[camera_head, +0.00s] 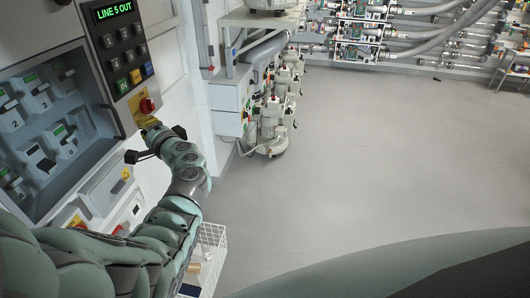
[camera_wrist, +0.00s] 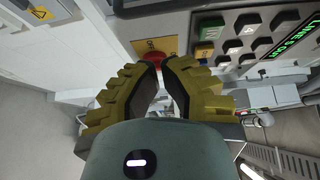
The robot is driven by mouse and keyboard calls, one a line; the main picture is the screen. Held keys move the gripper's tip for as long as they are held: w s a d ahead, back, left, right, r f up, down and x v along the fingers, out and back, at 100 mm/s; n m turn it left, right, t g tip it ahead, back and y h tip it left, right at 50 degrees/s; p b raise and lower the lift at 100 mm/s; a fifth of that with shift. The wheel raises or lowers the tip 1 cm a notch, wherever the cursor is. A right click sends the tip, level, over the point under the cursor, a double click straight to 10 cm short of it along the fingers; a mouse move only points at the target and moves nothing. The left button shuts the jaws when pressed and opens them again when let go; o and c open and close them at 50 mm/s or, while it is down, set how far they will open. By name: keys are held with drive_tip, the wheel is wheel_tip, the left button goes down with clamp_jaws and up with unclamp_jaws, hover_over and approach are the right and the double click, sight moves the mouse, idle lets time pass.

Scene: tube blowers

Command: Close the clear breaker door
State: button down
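The breaker recess (camera_head: 62,125) is at the left in the head view, in a dark frame, with several grey breakers inside. I cannot make out the clear door pane or how far it stands open. My gripper (camera_head: 147,122) is to the right of the recess, near the red button below the keypad. In the wrist view my gripper's yellow fingers (camera_wrist: 161,63) have their tips close together, with a narrow gap and nothing visibly held. Whether they touch is unclear. The recess cannot be made out in the wrist view.
The red button (camera_head: 147,105) on its yellow plate is by my fingertips; it also shows in the wrist view (camera_wrist: 155,57). The keypad (camera_head: 124,48) is above it. A white wire basket (camera_head: 212,240) is below my arm. Open floor (camera_head: 370,150) lies to the right.

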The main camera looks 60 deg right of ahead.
drive_tip(key=s+a+b, duration=0.1)
drive_tip(key=s+b, duration=0.1)
drive_tip(key=s, duration=0.6)
drive_tip(key=shift+a, duration=0.3)
